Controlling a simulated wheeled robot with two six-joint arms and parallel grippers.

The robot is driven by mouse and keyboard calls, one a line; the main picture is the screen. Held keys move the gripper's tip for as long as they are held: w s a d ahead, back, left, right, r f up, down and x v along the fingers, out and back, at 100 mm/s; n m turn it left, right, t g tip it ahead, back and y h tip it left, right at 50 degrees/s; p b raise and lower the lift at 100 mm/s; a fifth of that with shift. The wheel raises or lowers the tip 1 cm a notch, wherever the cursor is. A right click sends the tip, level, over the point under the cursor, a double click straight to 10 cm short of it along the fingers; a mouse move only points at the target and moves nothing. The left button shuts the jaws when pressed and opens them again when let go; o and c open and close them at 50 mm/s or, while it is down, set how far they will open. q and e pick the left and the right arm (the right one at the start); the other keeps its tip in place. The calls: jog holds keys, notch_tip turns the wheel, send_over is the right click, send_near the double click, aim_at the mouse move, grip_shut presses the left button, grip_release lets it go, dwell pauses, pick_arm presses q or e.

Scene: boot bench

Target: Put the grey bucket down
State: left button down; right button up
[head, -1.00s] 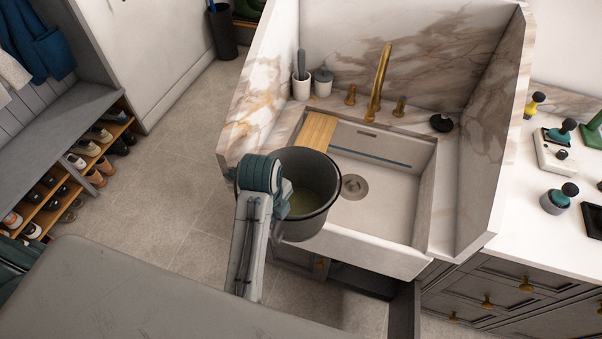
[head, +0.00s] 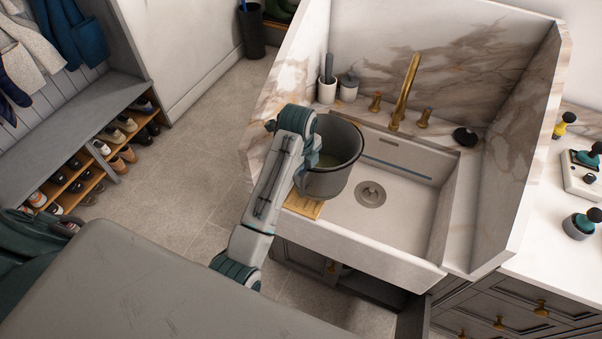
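The grey bucket (head: 331,180) is upright at the left side of the white sink, with some greenish-looking content inside. It is over the wooden board (head: 303,206), whose front end shows below it; I cannot tell whether they touch. My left gripper (head: 317,146) is at the bucket's left side and looks shut on it; the fingertips are mostly hidden. The white sink (head: 405,205) has its basin open to the right of the bucket. My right gripper is not in view.
A brass faucet (head: 404,92) stands behind the basin, with a brush holder (head: 327,86) and a lidded jar (head: 348,87) at the back left. High marble walls flank the sink. A shoe bench (head: 75,140) is at the left. The right side of the basin is clear.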

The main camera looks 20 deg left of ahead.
pick_arm(q)
jog(key=shift+w+p, duration=0.3)
notch_tip(320, 180, down, 3)
jog(key=shift+r+p, duration=0.1)
jog(key=shift+p, duration=0.7)
jog(key=shift+f, duration=0.25)
jog(key=c, duration=2)
grip_release()
jog(key=shift+f, duration=0.2)
jog(key=shift+c, duration=0.2)
jog(key=o, duration=0.3)
jog(key=shift+o, duration=0.5)
jog(key=shift+s, duration=0.15)
jog(key=shift+r, duration=0.15)
